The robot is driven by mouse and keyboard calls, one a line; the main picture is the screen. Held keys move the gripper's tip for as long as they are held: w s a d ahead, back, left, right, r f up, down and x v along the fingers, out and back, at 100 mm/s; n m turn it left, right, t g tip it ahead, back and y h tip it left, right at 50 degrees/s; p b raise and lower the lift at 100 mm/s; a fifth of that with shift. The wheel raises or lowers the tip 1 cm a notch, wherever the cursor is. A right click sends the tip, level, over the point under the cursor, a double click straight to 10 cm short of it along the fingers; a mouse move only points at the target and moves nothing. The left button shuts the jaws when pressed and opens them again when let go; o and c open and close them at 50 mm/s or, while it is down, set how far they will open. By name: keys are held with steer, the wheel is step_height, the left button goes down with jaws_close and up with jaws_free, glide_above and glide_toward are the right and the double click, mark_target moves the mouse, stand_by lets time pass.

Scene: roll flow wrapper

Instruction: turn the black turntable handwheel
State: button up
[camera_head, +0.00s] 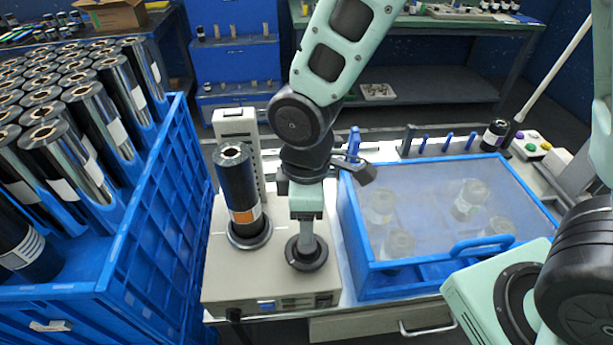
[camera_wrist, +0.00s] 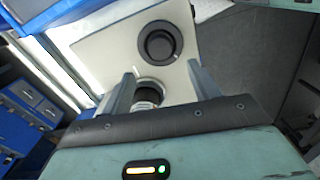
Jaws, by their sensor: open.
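The black handwheel (camera_head: 306,257) appears as a round dark disc on the beige machine top, right of the upright black roll (camera_head: 238,185). My gripper (camera_head: 306,240) points down over the disc and covers part of it. In the wrist view, a black disc with a raised hub (camera_wrist: 158,43), apparently the handwheel, lies beyond my fingertips. My gripper (camera_wrist: 161,72) is open, its fingers wide apart. A dark cylinder with a silvery lower part (camera_wrist: 149,90) shows between the fingers; I cannot tell what it is. Contact with the wheel cannot be made out.
A blue crate (camera_head: 160,230) full of upright rolls stands at the left. A blue-framed box with a clear lid (camera_head: 430,200) stands close on the right. A beige upright column (camera_head: 238,125) rises behind the roll. A small panel (camera_head: 295,303) is on the machine's front.

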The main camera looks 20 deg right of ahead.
step_height(320, 180, up, 8)
steer(key=shift+r, duration=0.25)
stand_by(0.5)
steer(key=s+d+r+m, duration=0.2)
steer(key=s+m, duration=0.4)
steer(key=s, duration=0.4)
steer(key=shift+s+d+r+m+y, duration=0.15)
steer(key=shift+s+d+m+y, duration=0.2)
steer(key=shift+d, duration=0.25)
steer(key=shift+c, duration=0.3)
stand_by(1.4)
